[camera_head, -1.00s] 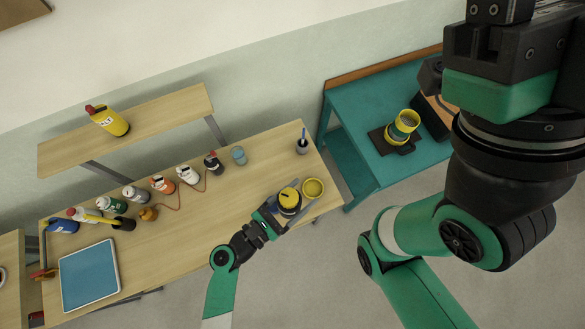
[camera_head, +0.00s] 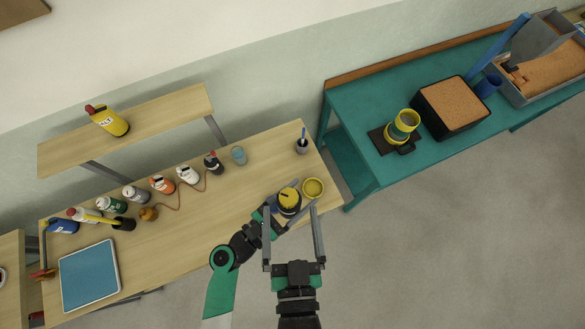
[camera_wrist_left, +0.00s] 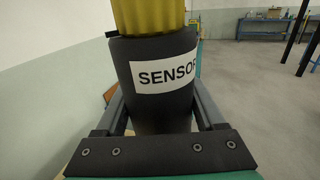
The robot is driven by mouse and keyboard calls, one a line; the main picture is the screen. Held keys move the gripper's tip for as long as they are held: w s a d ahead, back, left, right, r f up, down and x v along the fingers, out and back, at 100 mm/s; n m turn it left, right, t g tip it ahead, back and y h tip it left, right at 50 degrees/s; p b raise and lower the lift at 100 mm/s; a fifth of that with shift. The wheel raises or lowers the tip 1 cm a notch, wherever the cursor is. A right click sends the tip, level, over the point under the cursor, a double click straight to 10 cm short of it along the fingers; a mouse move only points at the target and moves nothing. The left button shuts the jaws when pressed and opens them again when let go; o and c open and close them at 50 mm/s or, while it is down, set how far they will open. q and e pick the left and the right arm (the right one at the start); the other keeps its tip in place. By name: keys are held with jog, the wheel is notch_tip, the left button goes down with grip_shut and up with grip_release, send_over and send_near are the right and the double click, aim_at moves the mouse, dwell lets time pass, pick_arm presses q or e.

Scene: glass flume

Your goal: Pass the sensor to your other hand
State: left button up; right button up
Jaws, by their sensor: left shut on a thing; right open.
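The sensor (camera_head: 289,201) is a black cylinder with a yellow top, near the right end of the wooden table. In the left wrist view the sensor (camera_wrist_left: 160,85) fills the middle, with a white label reading "SENSOR". My left gripper (camera_head: 281,211) is shut on it, one finger on each side of the black body. My right gripper (camera_head: 293,236) comes in from the bottom of the head view. Its two long fingers are wide open and empty, pointing up toward the sensor, apart from it in the picture.
A dark pot (camera_head: 302,146) and several bottles line the wooden table (camera_head: 195,225). A blue tray (camera_head: 89,276) lies at its left. The teal table (camera_head: 360,110) is at right, with open floor in front.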

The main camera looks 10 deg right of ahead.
aim_at(291, 213)
jog(key=s+f, duration=0.1)
jog(key=f+n+g, duration=0.1)
jog(key=f, duration=0.1)
jog(key=s+f+n+g, duration=0.1)
jog(key=f, duration=0.1)
jog(key=shift+s, duration=0.3)
jog(key=x, duration=1.2)
jog(key=shift+w+a+r, duration=0.1)
jog(key=c, duration=1.4)
pick_arm(q)
jog(key=o, duration=1.5)
pick_arm(e)
jog(key=shift+c, duration=0.4)
